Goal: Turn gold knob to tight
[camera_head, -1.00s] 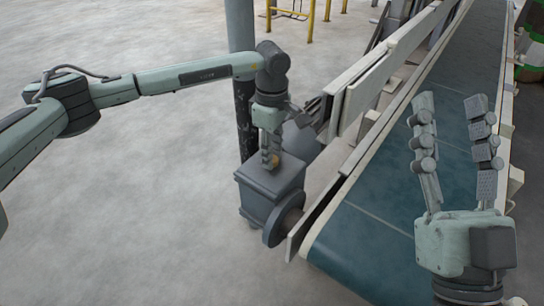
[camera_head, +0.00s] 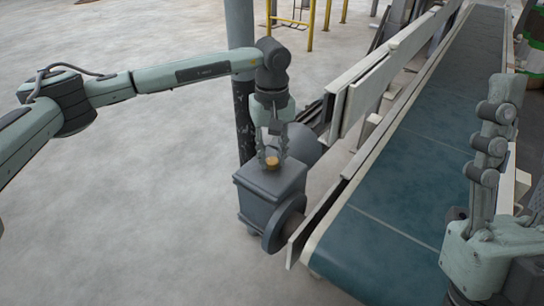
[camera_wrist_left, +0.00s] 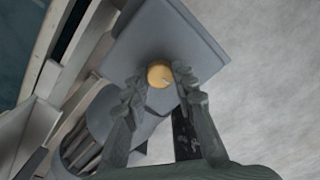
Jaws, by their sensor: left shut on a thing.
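The gold knob (camera_head: 272,162) is a small round cap on top of the grey box-shaped housing (camera_head: 262,200) beside the conveyor's near end. My left gripper (camera_head: 272,150) comes down on it from above, one finger on each side, shut on the knob. The left wrist view shows the knob (camera_wrist_left: 160,74) between the fingertips, with a thin line across its face. Any tight marking is too small to make out. My right gripper (camera_head: 512,140) is open and empty above the conveyor's right side, partly cut off by the picture's edge.
The teal conveyor belt (camera_head: 400,190) runs from the near middle to the back right, with pale side rails (camera_head: 365,95). A grey post (camera_head: 240,60) stands right behind my left gripper. Yellow rails (camera_head: 312,20) stand farther back. The concrete floor (camera_head: 120,190) at left is clear.

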